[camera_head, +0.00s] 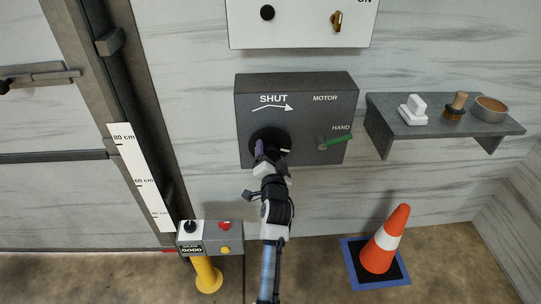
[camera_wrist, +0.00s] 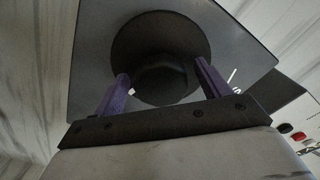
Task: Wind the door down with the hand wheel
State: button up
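The hand wheel (camera_head: 276,136) is a dark round disc on the front of a grey box (camera_head: 300,92) marked SHUT with a right-pointing arrow. In the wrist view the wheel (camera_wrist: 162,30) has a raised dark hub (camera_wrist: 160,74) at its middle. My gripper (camera_head: 268,152) is at the wheel and hides part of it. In the wrist view my gripper (camera_wrist: 160,85) is open, a purple finger on each side of the hub, with gaps showing. Whether the fingers touch the wheel cannot be told. The door (camera_head: 60,195) is the pale panel at the left.
A height scale (camera_head: 141,178) stands beside the door. Below are a button box (camera_head: 210,238) on a yellow post (camera_head: 207,275), and a cone (camera_head: 384,243). A shelf (camera_head: 390,118) juts out at right.

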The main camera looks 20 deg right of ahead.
jog(key=b+v, duration=0.2)
jog(key=v, duration=1.1)
jog(key=shift+s+b, duration=0.35)
jog(key=shift+s, duration=0.05)
jog(key=shift+c, duration=0.2)
dwell(0.6)
jog(key=w+d+n+p, duration=0.1)
jog(key=w+n, duration=0.1)
jog(key=w, duration=0.2)
jog(key=w+d+n+p, duration=0.1)
jog(key=w+n+p, duration=0.1)
jog(key=w, duration=0.3)
jog(key=w+d+n+p, duration=0.1)
jog(key=w+n, duration=0.2)
jog(key=w, duration=0.1)
jog(key=shift+w+d, duration=0.25)
jog(key=shift+d, duration=0.15)
